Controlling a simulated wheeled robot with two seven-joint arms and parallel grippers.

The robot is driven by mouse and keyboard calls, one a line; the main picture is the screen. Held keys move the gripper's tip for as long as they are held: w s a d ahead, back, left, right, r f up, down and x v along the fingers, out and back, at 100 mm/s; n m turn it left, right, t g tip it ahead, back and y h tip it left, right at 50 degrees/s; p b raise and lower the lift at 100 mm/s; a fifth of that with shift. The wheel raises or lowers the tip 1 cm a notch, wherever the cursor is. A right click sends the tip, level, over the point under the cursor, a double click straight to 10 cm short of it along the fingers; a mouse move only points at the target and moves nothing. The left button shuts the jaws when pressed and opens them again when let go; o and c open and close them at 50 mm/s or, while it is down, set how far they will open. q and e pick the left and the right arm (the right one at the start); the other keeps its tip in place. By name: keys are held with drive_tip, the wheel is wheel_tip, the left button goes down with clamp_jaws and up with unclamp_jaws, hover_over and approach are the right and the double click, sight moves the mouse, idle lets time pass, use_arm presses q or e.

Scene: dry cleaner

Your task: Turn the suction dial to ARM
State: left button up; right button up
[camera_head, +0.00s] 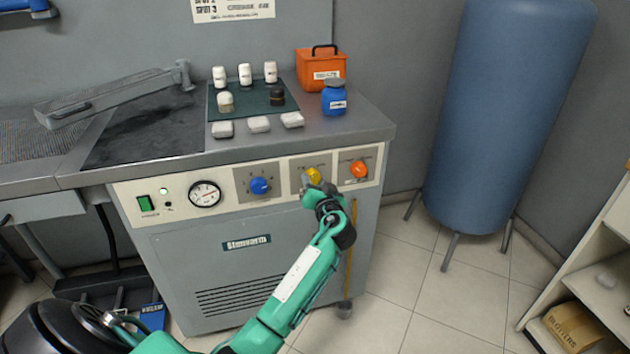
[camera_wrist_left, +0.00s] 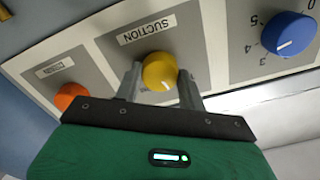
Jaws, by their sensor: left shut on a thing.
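The yellow suction dial (camera_head: 314,175) is on the front panel of the grey machine, between a blue dial and an orange dial. My left gripper (camera_head: 309,184) reaches it from below. In the left wrist view, the yellow dial (camera_wrist_left: 160,71) sits between the two fingers of my left gripper (camera_wrist_left: 162,84), which is shut on it. The word SUCTION shows on the plate beside the dial, and a white pointer line marks its face. The position marks around the dial are not readable. My right gripper is not in view.
The blue dial (camera_head: 259,186) and orange dial (camera_head: 359,169) flank the yellow one closely. A gauge (camera_head: 204,194) and green switch (camera_head: 144,203) are further left. Bottles, an orange box (camera_head: 320,68) and white blocks stand on the worktop. A blue tank (camera_head: 510,110) stands right.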

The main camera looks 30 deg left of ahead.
use_arm(q)
drive_tip(key=shift+r+m+p, duration=0.1)
drive_tip(key=shift+m+p, duration=0.25)
drive_tip(key=shift+m, duration=1.05)
drive_tip(key=m+p, duration=0.5)
drive_tip(key=m, duration=0.2)
drive_tip(key=shift+m, duration=0.3)
drive_tip(key=shift+m+p, duration=0.5)
drive_tip(key=shift+m, duration=0.4)
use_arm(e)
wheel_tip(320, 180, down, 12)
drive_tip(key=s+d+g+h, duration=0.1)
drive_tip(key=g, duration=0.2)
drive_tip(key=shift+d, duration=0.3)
use_arm(q)
drive_tip(key=o, duration=1)
drive_tip(key=shift+c, duration=0.2)
drive_tip(key=shift+d, duration=0.1)
